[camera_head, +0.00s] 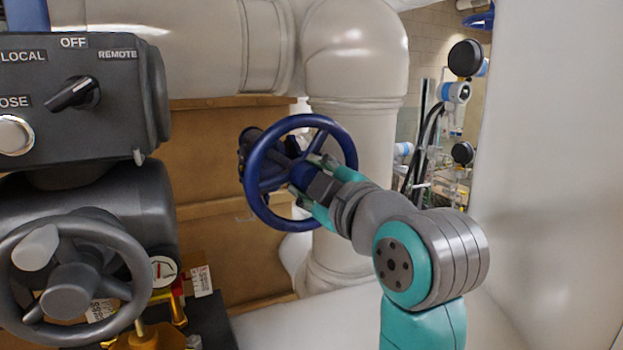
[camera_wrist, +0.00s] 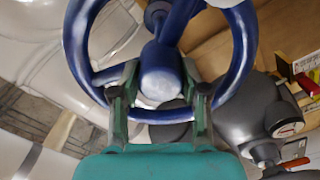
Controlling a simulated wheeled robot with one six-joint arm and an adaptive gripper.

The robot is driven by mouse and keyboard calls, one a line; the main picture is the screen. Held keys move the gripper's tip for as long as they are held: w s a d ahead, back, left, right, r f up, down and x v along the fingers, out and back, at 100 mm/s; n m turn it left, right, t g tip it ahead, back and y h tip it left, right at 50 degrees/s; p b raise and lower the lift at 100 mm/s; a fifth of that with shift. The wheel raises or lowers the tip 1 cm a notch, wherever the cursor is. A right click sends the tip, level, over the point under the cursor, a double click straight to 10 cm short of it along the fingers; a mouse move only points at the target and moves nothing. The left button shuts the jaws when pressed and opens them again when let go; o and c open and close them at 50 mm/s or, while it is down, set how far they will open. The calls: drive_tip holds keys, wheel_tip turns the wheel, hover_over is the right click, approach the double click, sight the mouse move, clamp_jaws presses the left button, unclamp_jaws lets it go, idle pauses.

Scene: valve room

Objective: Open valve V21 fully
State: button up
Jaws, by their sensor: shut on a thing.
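A dark blue spoked handwheel (camera_head: 345,135) stands in front of the pale pipes in the middle of the head view. No V21 label is readable on it. My gripper (camera_head: 308,176) reaches it from the right, its fingers at the wheel's centre. In the wrist view, the blue wheel (camera_wrist: 244,52) fills the upper part, and my gripper (camera_wrist: 160,70) has a finger on each side of the round hub, shut on it. The hub's end faces the palm, with a small space between them. The valve body behind the wheel is mostly hidden.
A dark grey actuator box (camera_head: 75,115) with LOCAL, OFF and REMOTE labels and a knob stands at the left. Below it is a grey handwheel (camera_head: 140,262). Thick pale pipes (camera_head: 355,60) run behind, and a pale wall (camera_head: 555,170) stands close at the right.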

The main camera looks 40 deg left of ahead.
drive_tip(key=n, duration=0.4)
drive_tip(key=shift+w+a, duration=0.1)
drive_tip(key=shift+n, duration=2.1)
drive_tip(key=shift+w, duration=0.1)
drive_tip(key=o, duration=1.1)
drive_tip(key=shift+o, duration=0.7)
